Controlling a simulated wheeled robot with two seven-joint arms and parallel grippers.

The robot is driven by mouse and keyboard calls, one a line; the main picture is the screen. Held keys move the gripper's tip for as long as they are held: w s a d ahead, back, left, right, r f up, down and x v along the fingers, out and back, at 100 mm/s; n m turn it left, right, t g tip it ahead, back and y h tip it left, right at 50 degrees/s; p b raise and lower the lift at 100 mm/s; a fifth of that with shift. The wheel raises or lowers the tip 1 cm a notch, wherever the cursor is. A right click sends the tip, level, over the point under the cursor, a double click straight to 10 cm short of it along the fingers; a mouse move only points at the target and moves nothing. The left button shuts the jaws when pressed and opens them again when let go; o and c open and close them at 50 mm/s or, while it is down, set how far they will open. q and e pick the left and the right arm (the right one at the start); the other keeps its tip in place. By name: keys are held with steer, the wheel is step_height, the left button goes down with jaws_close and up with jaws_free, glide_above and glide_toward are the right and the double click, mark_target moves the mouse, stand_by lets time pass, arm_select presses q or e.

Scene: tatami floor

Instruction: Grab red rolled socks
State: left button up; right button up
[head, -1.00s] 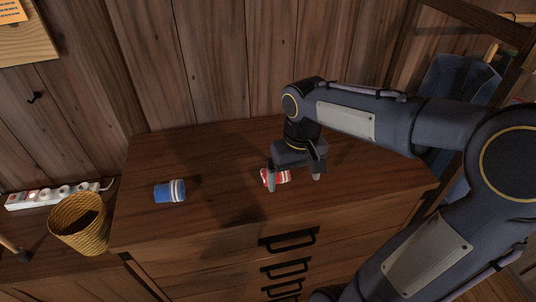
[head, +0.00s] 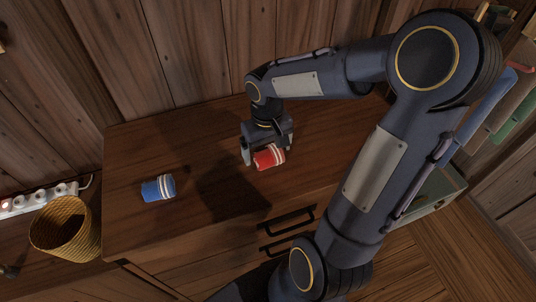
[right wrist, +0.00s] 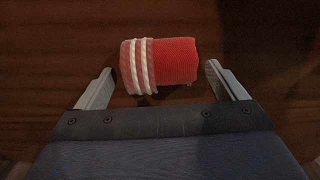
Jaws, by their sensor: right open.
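The red rolled socks (head: 268,157), with white stripes at one end, lie on top of the wooden dresser (head: 220,215). My right gripper (head: 267,156) is open at the socks, its fingers to either side of them in the head view. In the right wrist view the socks (right wrist: 158,64) lie just ahead of the open fingertips of my right gripper (right wrist: 160,84), roughly centred. The socks look apart from both fingers there. My left gripper is not in view.
Blue rolled socks with white stripes (head: 158,188) lie to the left on the dresser. A wicker basket (head: 68,232) and a white power strip (head: 38,197) are left of the dresser. A wooden wall (head: 170,50) stands behind. The dresser top between the socks is clear.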

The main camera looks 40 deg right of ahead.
steer(key=shift+f, duration=0.3)
steer(key=c, duration=1.1)
steer(key=shift+o, duration=0.2)
steer(key=shift+r, duration=0.1)
